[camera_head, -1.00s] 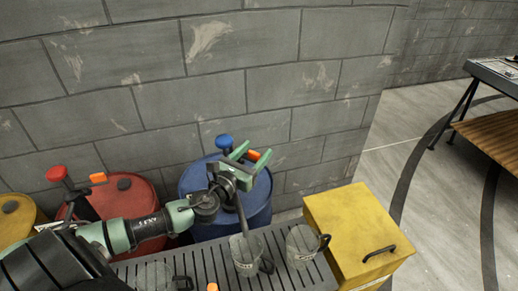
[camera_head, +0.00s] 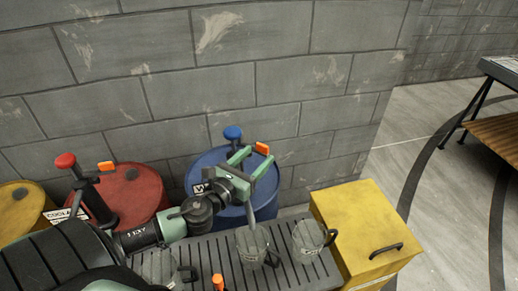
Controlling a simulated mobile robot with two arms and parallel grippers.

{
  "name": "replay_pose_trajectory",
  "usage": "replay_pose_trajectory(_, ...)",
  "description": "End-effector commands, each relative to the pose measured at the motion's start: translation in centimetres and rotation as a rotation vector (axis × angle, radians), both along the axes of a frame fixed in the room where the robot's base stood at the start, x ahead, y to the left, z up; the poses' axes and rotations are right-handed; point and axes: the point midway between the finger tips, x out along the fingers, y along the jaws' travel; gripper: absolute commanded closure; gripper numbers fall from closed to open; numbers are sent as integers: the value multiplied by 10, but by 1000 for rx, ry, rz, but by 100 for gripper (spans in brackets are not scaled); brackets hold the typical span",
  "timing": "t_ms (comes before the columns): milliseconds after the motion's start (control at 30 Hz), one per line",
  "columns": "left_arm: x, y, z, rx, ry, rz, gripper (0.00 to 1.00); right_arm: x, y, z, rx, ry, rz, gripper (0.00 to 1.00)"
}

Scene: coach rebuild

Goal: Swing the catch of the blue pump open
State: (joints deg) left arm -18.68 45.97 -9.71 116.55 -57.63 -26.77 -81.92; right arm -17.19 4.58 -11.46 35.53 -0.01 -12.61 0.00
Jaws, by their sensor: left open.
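The blue pump shows its round blue knob (camera_head: 232,132) above the blue drum (camera_head: 205,167). Its small orange catch (camera_head: 262,148) sticks out to the right of the knob. My left gripper (camera_head: 252,159) is open and empty, its two green fingers in front of the pump, just below the catch. The far finger lies close under the catch; I cannot tell whether they touch. The gripper and wrist hide most of the pump's body and spout. My right gripper is not in view.
A red drum (camera_head: 135,192) with a red-knobbed pump (camera_head: 66,161) and a yellow drum (camera_head: 18,205) stand to the left. Glass mugs (camera_head: 252,245) stand on a slatted grey bench (camera_head: 216,250) in front. A yellow box (camera_head: 360,215) is at right. A block wall (camera_head: 280,70) rises close behind.

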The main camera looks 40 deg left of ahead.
Motion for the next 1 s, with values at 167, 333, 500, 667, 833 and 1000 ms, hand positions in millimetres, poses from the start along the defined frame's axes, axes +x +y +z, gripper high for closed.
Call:
replay_pose_trajectory(167,-11,-1,-2,-17,5,1,42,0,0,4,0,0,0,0)
replay_pose_trajectory(333,-23,5,1,-6,-22,6,42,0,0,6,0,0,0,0)
replay_pose_trajectory(500,-22,8,4,7,-37,10,42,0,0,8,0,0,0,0)
replay_pose_trajectory(667,0,9,6,9,-38,9,42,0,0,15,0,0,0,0)
replay_pose_trajectory(833,28,10,6,8,-37,9,42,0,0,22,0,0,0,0)
replay_pose_trajectory(1000,45,10,3,7,-35,9,42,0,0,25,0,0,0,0)
